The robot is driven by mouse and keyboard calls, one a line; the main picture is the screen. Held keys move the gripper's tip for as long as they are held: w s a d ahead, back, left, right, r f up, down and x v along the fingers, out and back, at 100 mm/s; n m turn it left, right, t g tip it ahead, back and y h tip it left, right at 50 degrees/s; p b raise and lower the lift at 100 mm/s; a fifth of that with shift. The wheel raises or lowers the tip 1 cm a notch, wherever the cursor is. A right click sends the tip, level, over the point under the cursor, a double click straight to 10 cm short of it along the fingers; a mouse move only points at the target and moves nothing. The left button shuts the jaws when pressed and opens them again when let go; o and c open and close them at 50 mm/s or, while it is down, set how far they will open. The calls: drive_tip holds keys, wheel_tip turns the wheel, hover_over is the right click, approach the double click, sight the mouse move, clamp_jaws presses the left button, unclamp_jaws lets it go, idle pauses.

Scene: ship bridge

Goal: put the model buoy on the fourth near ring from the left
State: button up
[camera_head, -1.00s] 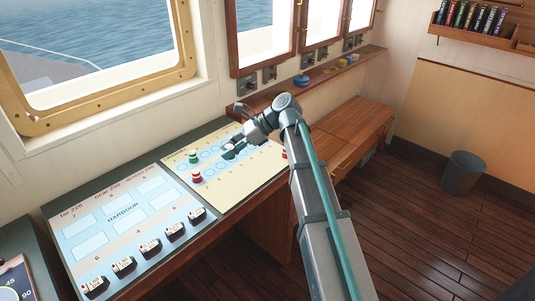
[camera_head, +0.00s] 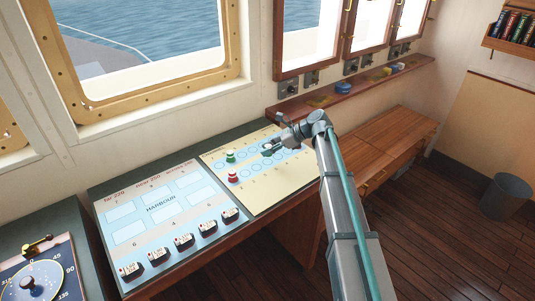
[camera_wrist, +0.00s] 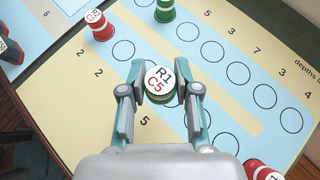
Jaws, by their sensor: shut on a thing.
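My gripper (camera_head: 268,150) is over the ringed chart panel (camera_head: 262,193). The far row (camera_wrist: 238,75) shows several bare rings.
A green buoy (camera_head: 230,156) stands at the left of the far row, a red buoy (camera_head: 232,176) on the near side. Another red buoy (camera_wrist: 262,170) stands at the wrist view's lower right. The harbour panel (camera_head: 150,238) to the left holds several black-and-white blocks (camera_head: 184,241).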

drive_tip(key=shift+w+a+f, duration=0.15)
drive_tip(key=shift+w+f, duration=0.4)
drive_tip(key=shift+f, duration=0.05)
drive_tip(key=shift+w+f+p, duration=0.15)
drive_tip(key=shift+f+p, duration=0.7)
drive_tip(key=shift+f, duration=0.95)
drive_tip(key=o, duration=0.9)
drive_tip(key=shift+f, duration=0.1)
drive_tip(key=b+v, duration=0.2)
drive_tip(key=v, duration=1)
drive_tip(key=shift+b, duration=0.35)
